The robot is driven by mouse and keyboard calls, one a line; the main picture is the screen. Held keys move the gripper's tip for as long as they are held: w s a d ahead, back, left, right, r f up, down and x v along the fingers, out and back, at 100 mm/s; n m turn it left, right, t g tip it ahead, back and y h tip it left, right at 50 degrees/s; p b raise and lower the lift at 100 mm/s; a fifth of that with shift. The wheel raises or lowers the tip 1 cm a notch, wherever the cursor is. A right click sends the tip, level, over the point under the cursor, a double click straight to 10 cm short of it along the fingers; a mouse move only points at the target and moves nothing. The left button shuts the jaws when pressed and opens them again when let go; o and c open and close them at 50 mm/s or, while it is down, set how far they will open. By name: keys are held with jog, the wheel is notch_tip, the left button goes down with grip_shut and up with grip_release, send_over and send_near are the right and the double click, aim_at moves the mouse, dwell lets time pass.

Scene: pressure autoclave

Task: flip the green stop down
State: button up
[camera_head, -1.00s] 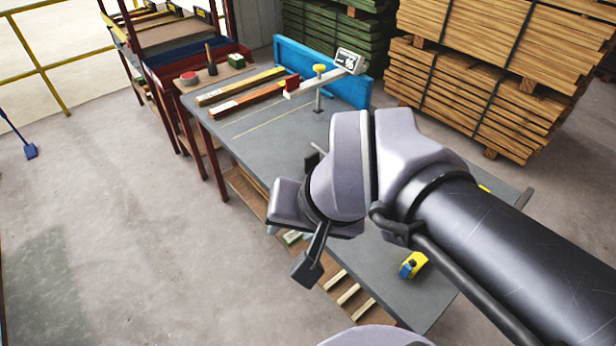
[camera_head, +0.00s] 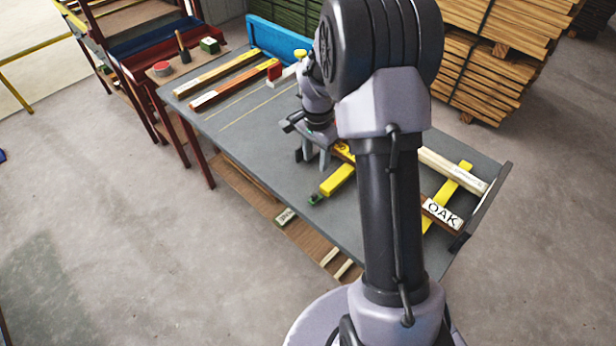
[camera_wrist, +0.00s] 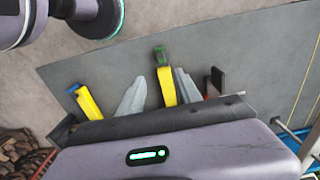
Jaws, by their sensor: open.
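The green stop (camera_head: 315,198) is a small green piece at the near-left end of a yellow bar (camera_head: 338,180) on the grey bench. In the wrist view the green stop (camera_wrist: 159,55) shows at the far end of the yellow bar (camera_wrist: 167,88). I cannot tell whether it stands up or lies flat. My gripper (camera_head: 312,157) is low over the bench, just behind and left of the bar. In the wrist view my gripper (camera_wrist: 159,75) is open, with one grey finger on each side of the bar in the picture. Contact cannot be told.
A second yellow bar (camera_head: 455,180) lies right of my arm, near a wooden piece marked OAK (camera_head: 441,213). A blue fence (camera_head: 278,42) runs along the bench's back. Wooden strips (camera_head: 218,78) lie at the back left. The bench (camera_head: 235,135) is clear at left middle.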

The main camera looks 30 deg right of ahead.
aim_at(315, 195)
notch_tip(315, 195, down, 16)
jog(key=b, duration=0.3)
jog(key=shift+r+b, duration=0.1)
jog(key=shift+b, duration=0.3)
grip_shut()
